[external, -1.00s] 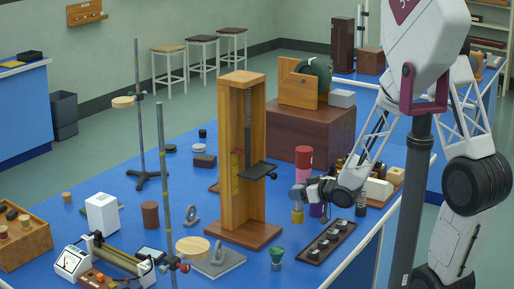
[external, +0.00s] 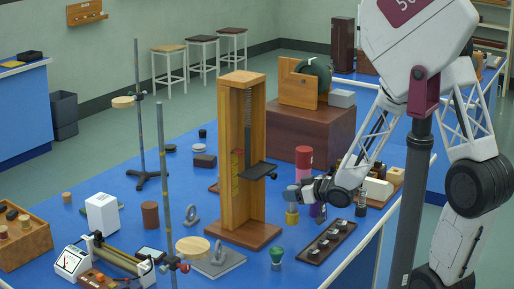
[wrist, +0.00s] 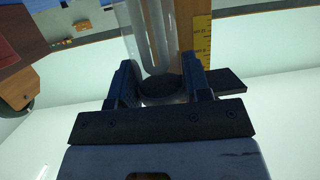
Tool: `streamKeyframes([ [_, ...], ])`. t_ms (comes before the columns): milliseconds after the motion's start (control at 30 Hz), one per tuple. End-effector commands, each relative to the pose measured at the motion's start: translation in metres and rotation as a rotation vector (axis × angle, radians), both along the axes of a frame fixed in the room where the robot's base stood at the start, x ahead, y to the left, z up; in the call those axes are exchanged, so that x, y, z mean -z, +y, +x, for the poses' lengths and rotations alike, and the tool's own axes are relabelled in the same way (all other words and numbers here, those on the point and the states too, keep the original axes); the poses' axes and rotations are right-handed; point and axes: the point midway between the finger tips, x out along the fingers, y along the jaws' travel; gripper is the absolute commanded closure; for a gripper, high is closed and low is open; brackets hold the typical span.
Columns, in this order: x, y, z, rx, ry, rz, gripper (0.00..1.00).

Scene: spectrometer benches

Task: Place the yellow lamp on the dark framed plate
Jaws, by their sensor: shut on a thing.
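The yellow lamp (external: 292,217) hangs under my gripper (external: 298,194) in the external view, right of the tall wooden stand. Its upper part is mostly hidden by the jaws. In the wrist view my gripper (wrist: 160,84) is shut on a part with a dark round end, and pale, clear tubing runs beyond it. I cannot tell how far the lamp is above the blue bench. A small dark-framed flat plate (external: 150,253) lies at the front left, by the meter; it looks like the dark framed plate. It is well apart from the lamp.
The wooden stand (external: 241,150) with its dark shelf (external: 258,170) rises between lamp and plate. A clamp rod (external: 164,180), a grey base plate (external: 220,262) and a green item (external: 277,256) are nearby. A purple item (external: 316,211) and a red cylinder (external: 304,156) stand close to my gripper.

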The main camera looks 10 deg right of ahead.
Motion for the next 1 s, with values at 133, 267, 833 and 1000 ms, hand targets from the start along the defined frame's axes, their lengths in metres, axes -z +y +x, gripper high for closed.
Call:
streamKeyframes([
  [133, -0.009, 0.025, -0.020, -0.068, -0.003, 0.000, 1.00],
  [267, -0.017, 0.049, -0.037, -0.129, -0.002, 0.001, 1.00],
  [833, -0.039, 0.143, -0.088, -0.317, -0.001, 0.000, 1.00],
  [1000, -0.043, 0.174, -0.098, -0.361, 0.001, 0.002, 1.00],
])
